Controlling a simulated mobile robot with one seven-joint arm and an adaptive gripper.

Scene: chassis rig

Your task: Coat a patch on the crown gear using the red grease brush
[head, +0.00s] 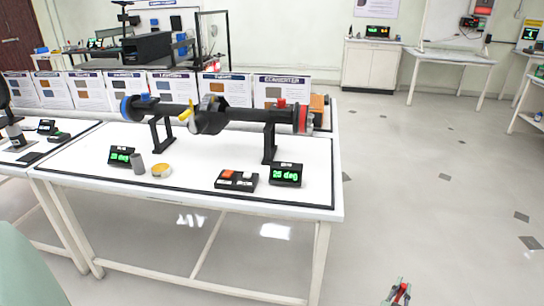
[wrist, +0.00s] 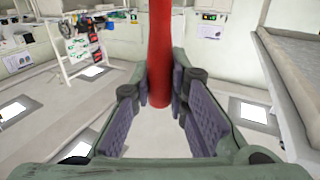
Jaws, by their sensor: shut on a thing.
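My gripper (wrist: 160,100) is shut on the red grease brush (wrist: 160,60), whose red handle stands between the purple finger pads in the wrist view. The brush's bristle end is out of that view. In the head view my gripper (head: 398,292) shows only in part at the bottom right, over open floor and well away from the table. The axle rig (head: 240,118) stands on the white table, with a blue left end, a red right end and a grey housing (head: 208,116) in the middle. I cannot make out the crown gear clearly.
The white table (head: 100,180) holds two "25 deg"-like green displays, the right one (head: 286,174) clear, a grey cylinder (head: 138,164), a yellow round tin (head: 161,170) and a black switch box (head: 236,180). Label boards line its back. The floor (head: 430,200) to the right is free.

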